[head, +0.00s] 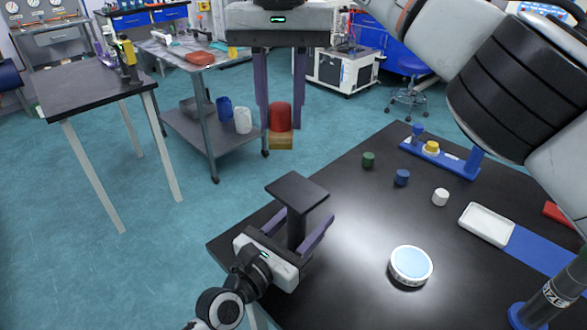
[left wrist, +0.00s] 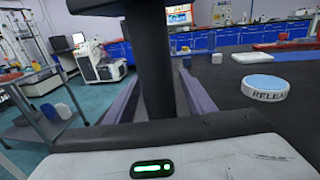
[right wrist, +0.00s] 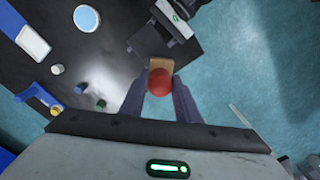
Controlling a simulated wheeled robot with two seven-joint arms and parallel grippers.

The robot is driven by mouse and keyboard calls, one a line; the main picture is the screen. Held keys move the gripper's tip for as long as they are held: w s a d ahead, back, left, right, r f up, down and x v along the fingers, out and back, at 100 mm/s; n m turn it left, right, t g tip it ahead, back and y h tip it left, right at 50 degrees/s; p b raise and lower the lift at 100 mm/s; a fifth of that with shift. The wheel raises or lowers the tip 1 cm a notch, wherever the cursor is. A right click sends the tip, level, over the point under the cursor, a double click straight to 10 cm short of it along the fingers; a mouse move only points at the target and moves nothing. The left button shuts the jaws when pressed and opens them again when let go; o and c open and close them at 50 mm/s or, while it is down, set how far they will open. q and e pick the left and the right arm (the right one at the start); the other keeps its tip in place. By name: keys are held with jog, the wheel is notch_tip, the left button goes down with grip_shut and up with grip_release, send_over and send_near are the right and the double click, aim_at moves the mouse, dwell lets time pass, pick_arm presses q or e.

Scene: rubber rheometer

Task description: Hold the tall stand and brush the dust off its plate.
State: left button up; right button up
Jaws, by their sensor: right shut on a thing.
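The tall stand has a dark square plate (head: 297,188) on a dark upright column (head: 296,228) near the table's left corner. The column also shows in the left wrist view (left wrist: 150,60). My left gripper (head: 306,218) has its fingers on either side of the column, with gaps visible. I make out no dust on the plate. My right gripper (head: 281,112) points down, shut on a brush with a red handle (head: 281,118) and tan head (head: 281,142). The brush also shows in the right wrist view (right wrist: 160,82). It is apart from the plate.
On the dark table (head: 345,205) are a round white tin with a pale blue top (head: 410,265), a white tray (head: 487,224), a blue mat (head: 540,252), several small caps and a blue holder (head: 450,160). A grey cart (head: 190,125) stands beyond open floor.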

pick_arm(q)
jog(key=v, duration=1.2)
jog(key=shift+s, duration=0.1)
pick_arm(e)
jog(key=shift+s, duration=0.1)
